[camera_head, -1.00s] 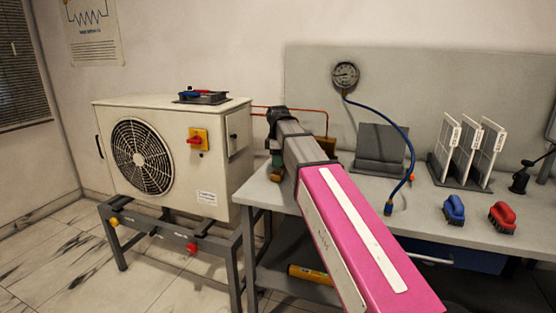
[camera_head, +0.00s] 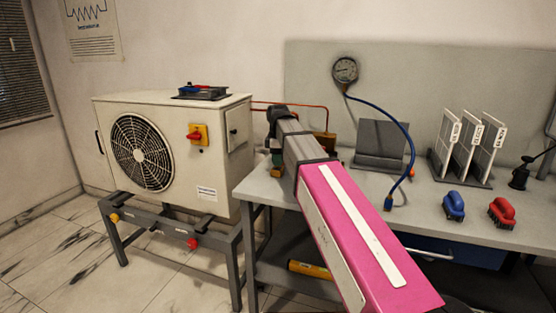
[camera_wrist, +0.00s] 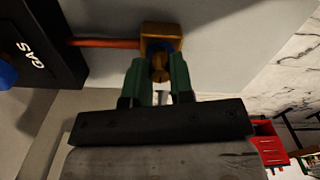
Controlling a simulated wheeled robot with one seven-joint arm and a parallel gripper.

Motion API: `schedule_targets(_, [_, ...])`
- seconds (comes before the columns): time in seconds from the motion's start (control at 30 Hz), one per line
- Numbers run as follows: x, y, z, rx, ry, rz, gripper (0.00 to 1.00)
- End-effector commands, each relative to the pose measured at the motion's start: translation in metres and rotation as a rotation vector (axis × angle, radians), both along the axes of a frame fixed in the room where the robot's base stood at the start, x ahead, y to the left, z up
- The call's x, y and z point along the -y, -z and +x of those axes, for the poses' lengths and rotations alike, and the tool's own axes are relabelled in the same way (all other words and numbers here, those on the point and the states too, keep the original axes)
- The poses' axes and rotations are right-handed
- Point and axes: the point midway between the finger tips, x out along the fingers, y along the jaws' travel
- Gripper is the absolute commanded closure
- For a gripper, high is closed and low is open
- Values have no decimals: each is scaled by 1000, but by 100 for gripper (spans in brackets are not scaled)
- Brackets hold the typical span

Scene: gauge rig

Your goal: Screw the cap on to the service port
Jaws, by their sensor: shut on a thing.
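My gripper (camera_wrist: 160,72) has two green fingers, closed on a small brass-coloured cap (camera_wrist: 159,73). Just beyond the fingertips is a brass service port block (camera_wrist: 176,31) with a copper pipe (camera_wrist: 105,43) running into it from the left. The cap is lined up with the block's front; whether its thread is engaged cannot be told. In the head view my gripper (camera_head: 277,158) is at the bench's left end beside the cabinet, largely hidden behind my own arm.
In the wrist view a black box marked GAS (camera_wrist: 38,48) is left of the port. The fan unit (camera_head: 170,150) stands left.

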Motion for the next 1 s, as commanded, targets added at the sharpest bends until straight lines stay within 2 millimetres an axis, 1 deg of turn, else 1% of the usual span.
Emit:
schedule_targets(0.8, [0,2,0,0,1,0,100])
schedule_targets(0.9, [0,2,0,0,36,0,100])
schedule_targets(1.0, [0,2,0,0,133,0,100])
